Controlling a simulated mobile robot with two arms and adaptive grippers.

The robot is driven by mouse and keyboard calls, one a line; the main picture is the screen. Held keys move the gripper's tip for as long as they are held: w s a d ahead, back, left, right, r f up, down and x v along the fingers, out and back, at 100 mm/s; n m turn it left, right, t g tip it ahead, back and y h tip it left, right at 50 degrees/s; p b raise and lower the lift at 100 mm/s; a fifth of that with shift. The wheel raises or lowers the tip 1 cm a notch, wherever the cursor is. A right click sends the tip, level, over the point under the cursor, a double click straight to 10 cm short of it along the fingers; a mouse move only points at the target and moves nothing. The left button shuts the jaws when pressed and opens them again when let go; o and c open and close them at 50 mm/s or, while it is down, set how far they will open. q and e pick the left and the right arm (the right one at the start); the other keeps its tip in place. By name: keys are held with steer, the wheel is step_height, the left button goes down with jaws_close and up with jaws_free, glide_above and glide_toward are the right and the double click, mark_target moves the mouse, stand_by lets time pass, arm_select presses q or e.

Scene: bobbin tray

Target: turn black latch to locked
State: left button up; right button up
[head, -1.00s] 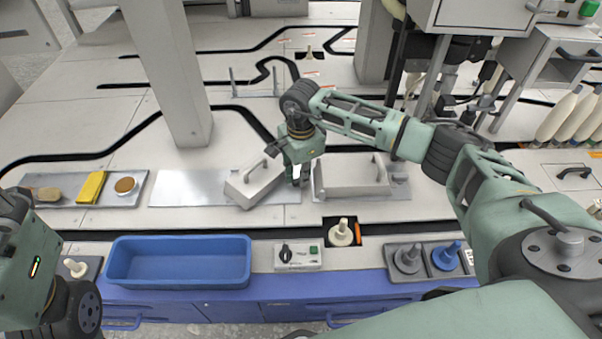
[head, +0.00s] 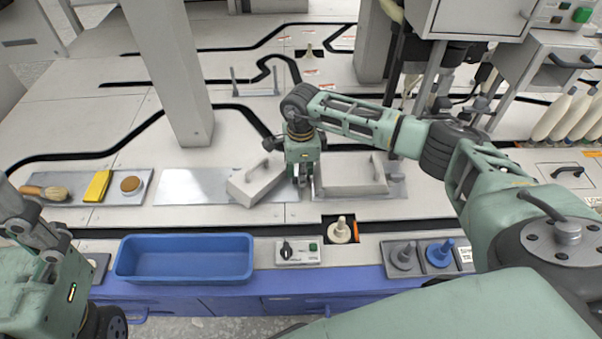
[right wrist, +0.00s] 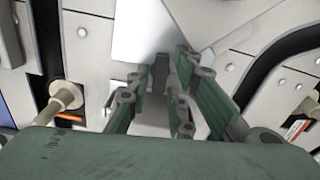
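My right gripper (head: 300,178) points down between two grey handled covers, the tilted left cover (head: 258,180) and the straight right cover (head: 350,176). It is low at the gap between them. In the right wrist view its fingers (right wrist: 163,85) are close together around a small dark piece; I cannot tell whether this is the black latch or part of the fingers. No black latch is clearly visible near the covers. My left gripper (head: 38,238) shows only partly at lower left.
A blue tray (head: 185,279) stands at the front left. A plate (head: 128,198) with a brush, a yellow block and a round pad lies behind it. A cream bobbin (head: 341,232) stands in an opening; a grey peg (head: 403,258) and blue peg (head: 441,256) are at the right.

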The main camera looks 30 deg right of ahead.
steer(key=shift+r, duration=0.1)
step_height(320, 180, up, 12)
stand_by(0.5)
steer(key=shift+c, duration=0.6)
